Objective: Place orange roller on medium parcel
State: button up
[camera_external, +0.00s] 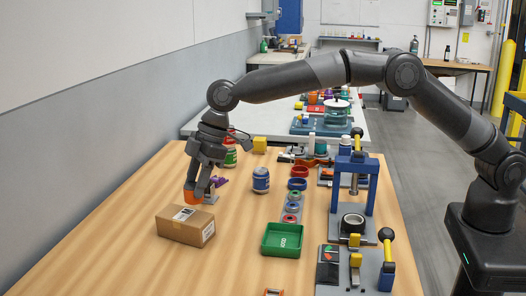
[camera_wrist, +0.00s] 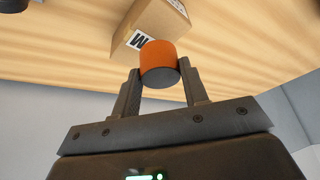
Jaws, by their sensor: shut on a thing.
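The orange roller (camera_wrist: 159,60) is held between the two fingers of my gripper (camera_wrist: 160,88) in the wrist view. In the external view the roller (camera_external: 193,197) hangs from my gripper (camera_external: 198,183), just above and behind the cardboard parcel (camera_external: 186,226). The parcel lies flat on the wooden table, with a white label on top and another on its side. In the wrist view the parcel (camera_wrist: 150,22) is beyond the roller. Whether the roller touches the parcel is hard to tell.
A green tray (camera_external: 282,241), a blue can (camera_external: 261,180) and red and blue rings (camera_external: 297,184) stand right of the parcel. A blue press frame (camera_external: 354,190) is further right. A purple object (camera_external: 219,182) lies behind the gripper. The table left of the parcel is clear.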

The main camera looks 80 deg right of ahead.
jog(key=shift+f, duration=2)
jog(key=shift+f, duration=0.15)
jog(key=o, duration=1.1)
jog(key=shift+c, duration=0.2)
jog(key=v, duration=1.2)
jog(key=shift+r, duration=0.2)
